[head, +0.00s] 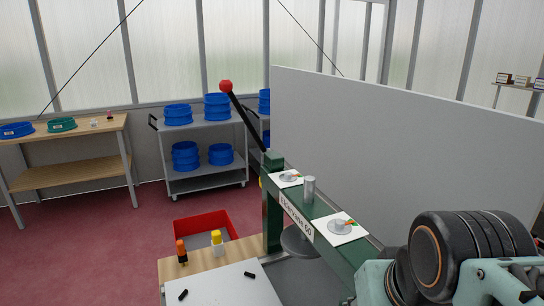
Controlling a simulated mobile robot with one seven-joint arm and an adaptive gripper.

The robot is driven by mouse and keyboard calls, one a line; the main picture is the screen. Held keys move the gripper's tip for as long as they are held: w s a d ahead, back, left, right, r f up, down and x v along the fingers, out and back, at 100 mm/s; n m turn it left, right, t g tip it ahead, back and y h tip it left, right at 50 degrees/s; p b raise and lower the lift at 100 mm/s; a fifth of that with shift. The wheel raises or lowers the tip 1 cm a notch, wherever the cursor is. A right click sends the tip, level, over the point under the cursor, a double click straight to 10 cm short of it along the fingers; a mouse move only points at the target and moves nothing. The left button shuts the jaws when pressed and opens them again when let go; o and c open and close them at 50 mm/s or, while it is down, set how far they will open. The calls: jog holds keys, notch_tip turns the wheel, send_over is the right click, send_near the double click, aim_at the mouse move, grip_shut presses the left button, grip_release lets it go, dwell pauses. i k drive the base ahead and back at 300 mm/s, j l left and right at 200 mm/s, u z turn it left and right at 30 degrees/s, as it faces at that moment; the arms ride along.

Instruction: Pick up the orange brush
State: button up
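A small upright thing with an orange top and a darker lower part (181,252) stands on the wooden surface at the lower middle left. It is the nearest match to an orange brush, but its bristles are too small to make out. A yellow-topped thing with a white lower part (217,243) stands just to its right. My arm shows at the lower right, well away from both. My gripper is not in view.
A red-rimmed tray (188,224) lies behind the two upright things. A white board (225,283) with two small black pieces is in front. A green lever press (322,228) stands to their right, before a grey partition (390,150). Blue containers fill a cart (203,125) behind.

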aim_at(182, 255)
jog(key=u, duration=1.55)
